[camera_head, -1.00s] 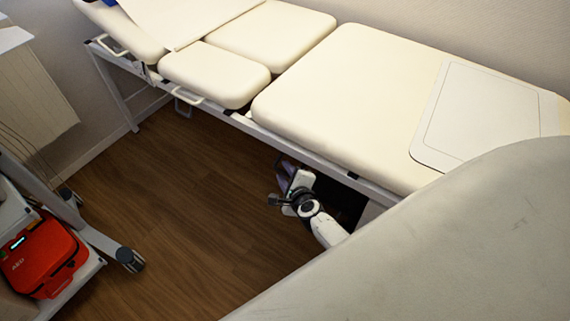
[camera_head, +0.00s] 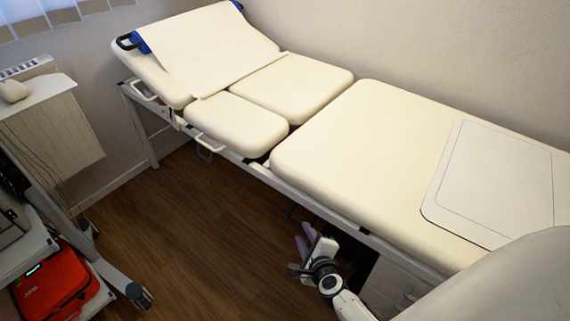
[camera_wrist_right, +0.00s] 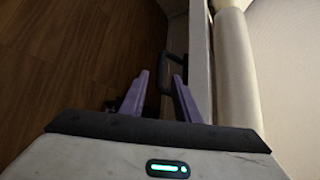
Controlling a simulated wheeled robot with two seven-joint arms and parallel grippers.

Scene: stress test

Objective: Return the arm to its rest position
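My right gripper (camera_head: 305,240) shows in the head view low beside the near side of the examination couch (camera_head: 385,165), below its cushion level. Its two purple fingers stand apart in the right wrist view (camera_wrist_right: 158,92), with nothing held between them. A dark loop-shaped handle (camera_wrist_right: 172,68) shows just beyond the fingertips, beside the couch's pale rail (camera_wrist_right: 199,60); I cannot tell whether they touch. My left gripper is not in view.
A cart (camera_head: 28,258) carrying a red AED case (camera_head: 60,285) stands at the lower left. A radiator (camera_head: 65,135) is at the wall on the left. The wooden floor (camera_head: 190,235) between cart and couch is clear.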

